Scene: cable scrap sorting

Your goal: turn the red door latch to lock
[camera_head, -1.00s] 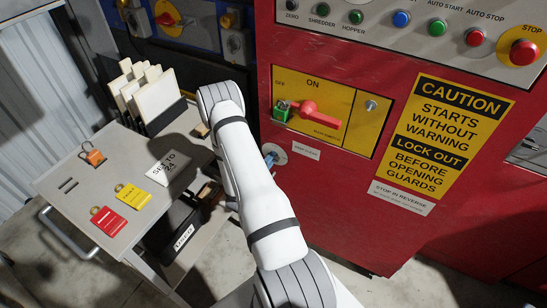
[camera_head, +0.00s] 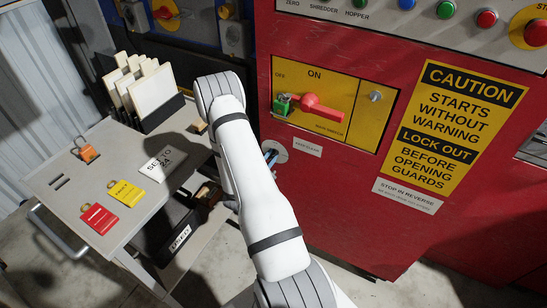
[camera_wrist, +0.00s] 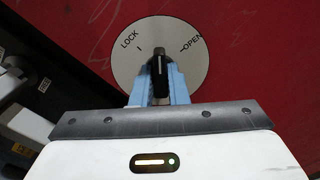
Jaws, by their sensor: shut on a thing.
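The latch is a small dark knob (camera_wrist: 160,62) on a round pale plate (camera_wrist: 127,66) fixed to the red door. In the wrist view the plate reads LOCK at upper left and OPEN at upper right. The knob's pale line points up, between the two marks. My gripper (camera_wrist: 159,82) is shut on the knob, with a blue finger on each side. In the head view the plate (camera_head: 280,146) shows beside my white arm, with a bit of blue finger (camera_head: 270,157) against it. My arm hides most of the gripper and the knob there.
Above the latch is a yellow switch panel (camera_head: 349,123) with a red handle (camera_head: 322,108) and a green padlock (camera_head: 283,104). Left of my arm stands a grey cart (camera_head: 75,182) with padlocks, tags and a card rack (camera_head: 160,118). A caution sign (camera_head: 455,125) is at right.

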